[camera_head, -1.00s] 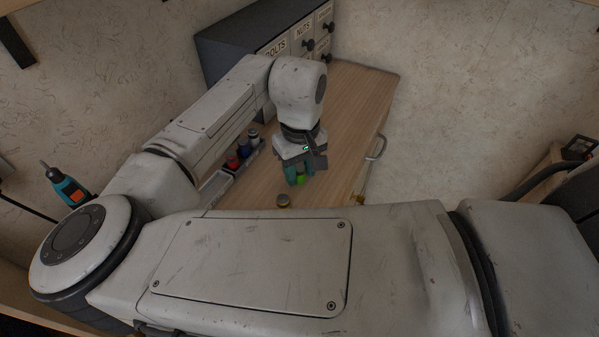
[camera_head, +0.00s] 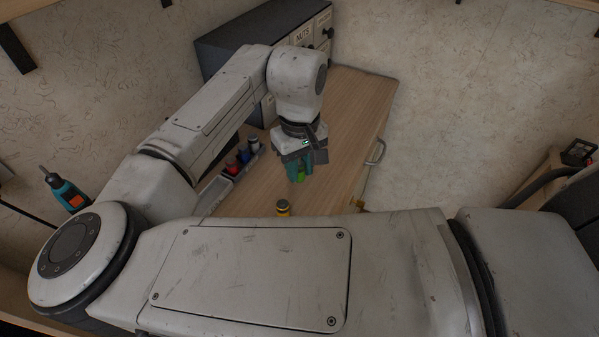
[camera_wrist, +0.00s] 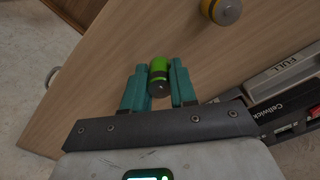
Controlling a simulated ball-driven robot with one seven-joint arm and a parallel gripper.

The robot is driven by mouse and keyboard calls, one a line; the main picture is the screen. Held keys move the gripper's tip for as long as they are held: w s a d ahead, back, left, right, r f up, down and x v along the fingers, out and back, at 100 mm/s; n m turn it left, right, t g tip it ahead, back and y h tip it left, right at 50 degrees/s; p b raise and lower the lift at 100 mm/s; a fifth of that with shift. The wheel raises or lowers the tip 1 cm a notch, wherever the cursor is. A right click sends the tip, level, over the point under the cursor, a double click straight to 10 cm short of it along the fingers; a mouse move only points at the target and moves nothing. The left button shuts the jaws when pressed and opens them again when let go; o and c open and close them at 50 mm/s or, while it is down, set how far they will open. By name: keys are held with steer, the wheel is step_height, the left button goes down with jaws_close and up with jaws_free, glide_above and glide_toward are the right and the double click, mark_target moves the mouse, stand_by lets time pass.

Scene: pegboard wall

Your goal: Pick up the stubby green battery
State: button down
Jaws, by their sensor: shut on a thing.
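The stubby green battery (camera_wrist: 158,70) stands out between the teal fingers of my gripper (camera_wrist: 158,88) in the wrist view. It has a bright green body and a dark end with a small metal tip. The fingers are shut on its sides. In the head view my gripper (camera_head: 299,172) hangs over the wooden worktop, with a bit of the green battery (camera_head: 301,177) showing at the fingers. The gap between battery and worktop is hard to judge.
A yellow and grey battery (camera_head: 283,208) stands on the worktop (camera_head: 345,130), apart from my gripper. A tray with red, blue and other cells (camera_head: 243,158) lies along the left edge. A labelled drawer cabinet (camera_head: 230,45) stands at the back. The worktop's right part is clear.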

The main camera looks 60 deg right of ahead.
steer(key=s+a+r, duration=0.7)
steer(key=s+r, duration=0.3)
steer(key=s, duration=0.2)
steer(key=shift+a+r+p, duration=0.2)
steer(key=shift+p, duration=0.15)
